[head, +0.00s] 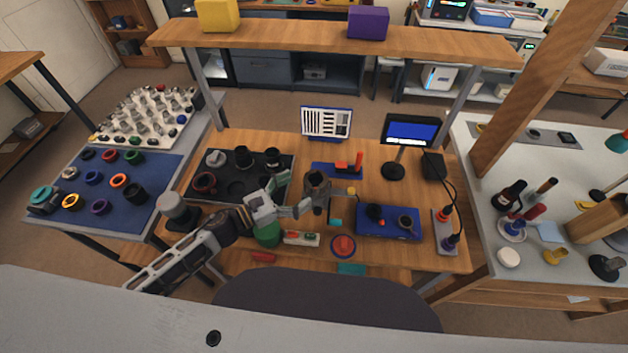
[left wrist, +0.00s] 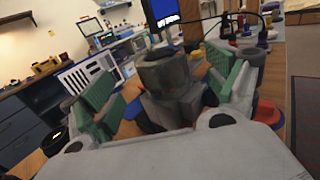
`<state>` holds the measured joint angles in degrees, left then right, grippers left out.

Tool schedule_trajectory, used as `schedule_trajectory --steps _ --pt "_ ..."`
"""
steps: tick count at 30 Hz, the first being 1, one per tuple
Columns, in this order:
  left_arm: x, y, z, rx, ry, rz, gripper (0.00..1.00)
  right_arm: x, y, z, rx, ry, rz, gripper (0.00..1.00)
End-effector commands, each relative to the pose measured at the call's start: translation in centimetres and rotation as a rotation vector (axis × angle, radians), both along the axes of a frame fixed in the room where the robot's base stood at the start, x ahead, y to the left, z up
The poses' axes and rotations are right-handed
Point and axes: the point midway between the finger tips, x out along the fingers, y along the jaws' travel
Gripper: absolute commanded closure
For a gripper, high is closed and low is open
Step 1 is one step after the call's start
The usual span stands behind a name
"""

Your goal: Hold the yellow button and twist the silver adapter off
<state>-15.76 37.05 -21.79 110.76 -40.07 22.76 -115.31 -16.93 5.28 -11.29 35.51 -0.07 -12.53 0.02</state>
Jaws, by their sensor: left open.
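A grey cylindrical piece with a dark ring at its top, which looks like the silver adapter (head: 318,181), stands upright on the workbench in the head view. It also shows in the left wrist view (left wrist: 164,70), on a blocky grey holder (left wrist: 172,105). A small yellow part, likely the yellow button (head: 351,190), is just right of it. My left gripper (head: 304,197) is open beside the adapter. In the left wrist view its green-padded fingers stand on either side of the adapter, with gaps visible. Whether either pad touches cannot be told. My right gripper is out of view.
A blue tray (head: 377,232) with dark parts lies to the right. A black tray (head: 225,188) with lens parts lies to the left. A green round part (head: 266,236) sits close under my left wrist. A red round part (head: 343,244) is near the front edge.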

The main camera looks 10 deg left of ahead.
Motion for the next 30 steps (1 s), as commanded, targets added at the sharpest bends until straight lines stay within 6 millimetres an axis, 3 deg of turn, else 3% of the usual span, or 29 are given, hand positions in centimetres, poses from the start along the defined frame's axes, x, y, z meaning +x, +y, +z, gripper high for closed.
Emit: schedule_trajectory --steps 18,30 --pt "2.9 -3.5 0.1 -0.001 -0.001 0.0 0.12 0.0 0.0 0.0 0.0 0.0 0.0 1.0" --pt "3.9 -4.8 0.0 0.001 -0.001 0.0 0.12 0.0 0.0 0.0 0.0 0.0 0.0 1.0"
